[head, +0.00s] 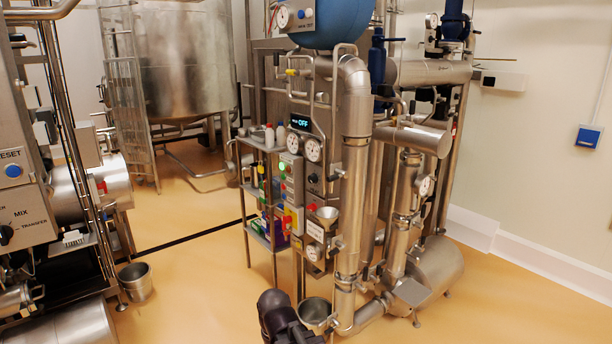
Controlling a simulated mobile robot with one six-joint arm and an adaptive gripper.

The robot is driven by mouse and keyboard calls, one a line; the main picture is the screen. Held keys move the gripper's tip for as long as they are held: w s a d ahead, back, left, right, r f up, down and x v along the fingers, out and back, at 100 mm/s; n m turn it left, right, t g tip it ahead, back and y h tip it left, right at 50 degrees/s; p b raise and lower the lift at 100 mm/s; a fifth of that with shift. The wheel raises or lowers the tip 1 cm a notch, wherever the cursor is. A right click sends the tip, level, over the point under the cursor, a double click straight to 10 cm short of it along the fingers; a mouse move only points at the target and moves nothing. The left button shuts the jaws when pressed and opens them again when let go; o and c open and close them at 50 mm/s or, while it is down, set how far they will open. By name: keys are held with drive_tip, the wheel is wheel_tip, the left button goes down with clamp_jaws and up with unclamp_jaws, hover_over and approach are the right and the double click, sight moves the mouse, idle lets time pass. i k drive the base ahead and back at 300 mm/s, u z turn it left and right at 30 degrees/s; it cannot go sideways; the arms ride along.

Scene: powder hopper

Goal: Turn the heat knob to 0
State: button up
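A small dark round knob (313,178) is on the front panel of the steel processing unit (355,130) in the middle of the head view, just below a white round gauge (314,150). It may be the heat knob, but its label and pointer are too small to read. A dark display (301,122) above it shows "OFF" in blue at the end of its text. A dark part of my arm shows at the bottom edge, in front of the unit and well below the panel. My gripper's fingers are not visible.
A shelf rack (250,186) with bottles stands left of the panel. Buckets (136,281) (314,310) stand low at left and center. The left machine has a MIX/TRANSFER knob (6,234). Floor between the machines is clear.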

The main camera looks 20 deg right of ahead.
sight(312, 178)
drive_tip(key=z, duration=0.25)
drive_tip(key=i, duration=0.95)
drive_tip(key=z, duration=0.45)
